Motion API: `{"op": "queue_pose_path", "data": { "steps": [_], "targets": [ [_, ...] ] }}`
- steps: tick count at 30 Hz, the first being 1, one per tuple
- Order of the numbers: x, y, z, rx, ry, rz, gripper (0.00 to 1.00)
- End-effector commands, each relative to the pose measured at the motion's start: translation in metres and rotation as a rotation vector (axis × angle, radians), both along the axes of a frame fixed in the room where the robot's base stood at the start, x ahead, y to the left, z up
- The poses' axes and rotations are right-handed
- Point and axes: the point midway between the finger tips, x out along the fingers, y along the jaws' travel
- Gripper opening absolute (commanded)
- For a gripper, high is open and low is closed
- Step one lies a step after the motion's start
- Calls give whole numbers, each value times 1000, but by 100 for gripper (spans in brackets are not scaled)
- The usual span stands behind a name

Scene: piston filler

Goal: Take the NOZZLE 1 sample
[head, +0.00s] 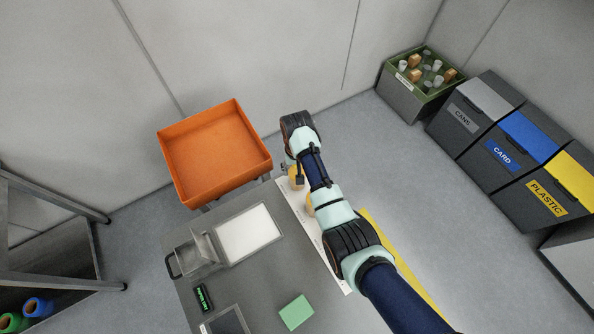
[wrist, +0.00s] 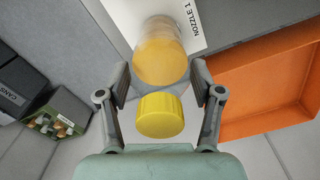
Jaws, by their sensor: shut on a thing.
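The NOZZLE 1 sample is an amber-filled jar (wrist: 160,52) with a yellow cap (wrist: 160,115). In the wrist view it sits between the two fingers of my gripper (wrist: 160,80), which is shut on it. The jar's far end is over the white strip (wrist: 203,12), beside the printed words NOZZLE 1. I cannot tell whether it touches the strip. In the head view my arm covers most of the strip (head: 333,262), and an amber shape (head: 296,184) shows beside my arm.
An orange tray (head: 213,152) stands beyond the grey worktop. Sorting bins (head: 517,138) and a green crate (head: 423,72) stand at the right.

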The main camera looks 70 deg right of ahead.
Motion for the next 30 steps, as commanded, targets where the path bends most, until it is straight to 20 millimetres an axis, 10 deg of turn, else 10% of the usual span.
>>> {"op": "queue_pose_path", "data": {
  "steps": [8,18,30],
  "targets": [
    [1,-1,41,-5,-4,0,0],
    [0,0,164,-1,0,0,0],
    [0,-1,201,-1,0,0,0]
  ]
}}
